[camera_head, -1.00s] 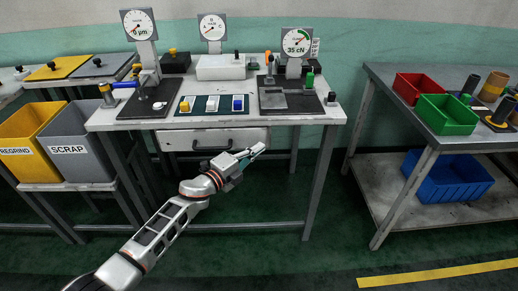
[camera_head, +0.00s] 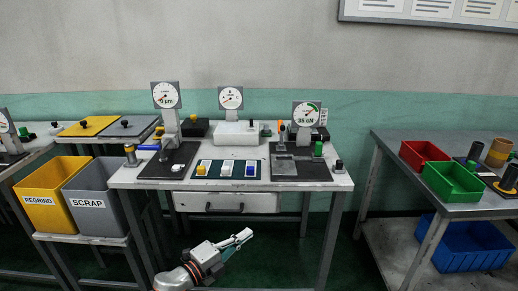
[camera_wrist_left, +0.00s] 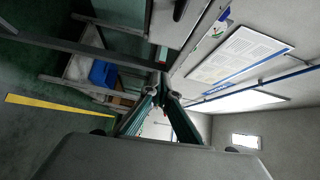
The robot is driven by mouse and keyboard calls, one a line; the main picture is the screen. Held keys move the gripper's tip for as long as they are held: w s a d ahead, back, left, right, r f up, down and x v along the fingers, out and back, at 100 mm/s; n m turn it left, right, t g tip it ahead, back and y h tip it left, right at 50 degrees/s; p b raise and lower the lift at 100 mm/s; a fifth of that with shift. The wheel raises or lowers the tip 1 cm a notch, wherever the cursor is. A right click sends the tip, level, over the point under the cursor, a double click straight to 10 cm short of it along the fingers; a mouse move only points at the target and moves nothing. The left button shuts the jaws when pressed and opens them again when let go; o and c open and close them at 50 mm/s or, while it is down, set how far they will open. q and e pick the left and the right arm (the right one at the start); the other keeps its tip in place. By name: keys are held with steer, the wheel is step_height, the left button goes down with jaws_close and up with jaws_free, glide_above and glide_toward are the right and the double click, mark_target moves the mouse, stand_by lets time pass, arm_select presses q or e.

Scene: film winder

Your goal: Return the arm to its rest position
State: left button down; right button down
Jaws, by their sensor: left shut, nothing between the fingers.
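My left gripper (camera_head: 242,238) is low in the head view, in front of the workbench's drawer and below the bench top. Its fingers are together and hold nothing. In the left wrist view the gripper's fingers (camera_wrist_left: 160,92) meet at the tips with nothing between them. The workbench (camera_head: 335,184) stands behind the gripper. My right gripper is in neither view.
Left of the bench stand a yellow REGRIND bin (camera_head: 48,212) and a grey SCRAP bin (camera_head: 92,212). A right-hand table (camera_head: 395,150) carries a red bin (camera_head: 422,153) and a green bin (camera_head: 452,182); a blue bin (camera_head: 470,247) sits on its lower shelf. Green floor lies under the bench.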

arm_select(q)
steer(key=s+a+f+n+g+y+p, duration=0.1)
steer(key=s+a+f+n+y, duration=0.2)
steer(key=s, duration=0.8)
steer(key=s+a+f+n+y+p, duration=0.1)
steer(key=s+a+f+n+y, duration=0.2)
steer(key=s+a+f+n, duration=0.4)
steer(key=s+a+f+n+g+y+p, duration=0.1)
steer(key=s+a+f+n+y, duration=0.3)
steer(key=s+n, duration=0.8)
steer(key=s+f+p, duration=0.1)
steer(key=s, duration=0.3)
steer(key=shift+s+a+f+g, duration=0.25)
steer(key=shift+s+a+g, duration=0.05)
steer(key=shift+a, duration=0.1)
